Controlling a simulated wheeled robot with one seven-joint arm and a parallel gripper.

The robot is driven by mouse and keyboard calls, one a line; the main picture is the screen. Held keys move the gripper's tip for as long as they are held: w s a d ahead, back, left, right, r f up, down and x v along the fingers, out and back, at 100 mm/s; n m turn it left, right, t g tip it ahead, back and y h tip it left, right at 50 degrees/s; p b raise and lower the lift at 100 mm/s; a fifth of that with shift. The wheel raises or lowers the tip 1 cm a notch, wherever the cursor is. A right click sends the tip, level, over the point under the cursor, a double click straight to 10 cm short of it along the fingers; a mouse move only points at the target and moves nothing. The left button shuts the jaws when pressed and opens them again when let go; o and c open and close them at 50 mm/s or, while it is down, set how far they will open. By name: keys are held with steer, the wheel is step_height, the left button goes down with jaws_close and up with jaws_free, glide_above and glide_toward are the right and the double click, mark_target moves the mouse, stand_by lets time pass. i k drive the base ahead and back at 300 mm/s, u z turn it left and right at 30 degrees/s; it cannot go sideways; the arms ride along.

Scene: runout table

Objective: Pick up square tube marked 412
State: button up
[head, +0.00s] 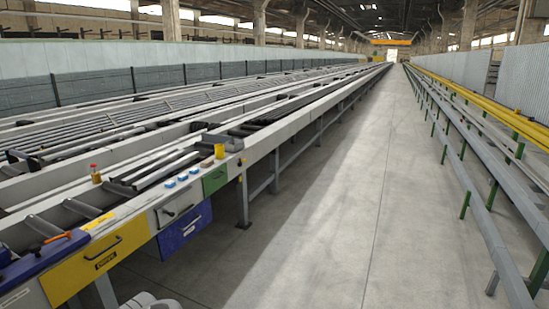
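A long runout table (272,143) runs from the near left into the distance. Several long grey tubes or bars (170,170) lie along its near part, and more lie farther down. No marking 412 is readable at this size, so I cannot tell which, if any, is the square tube 412. My gripper is not in view. A pale rounded part at the bottom edge, left of centre, looks like part of my own body.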

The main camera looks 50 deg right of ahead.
mark_target(114, 178)
steer(key=z, duration=3.75)
steer(key=i, duration=0.1)
steer(key=u, duration=1.9)
steer(key=i, duration=1.65)
steer(key=u, duration=0.65)
steer(key=i, duration=0.6)
steer(key=u, duration=0.6)
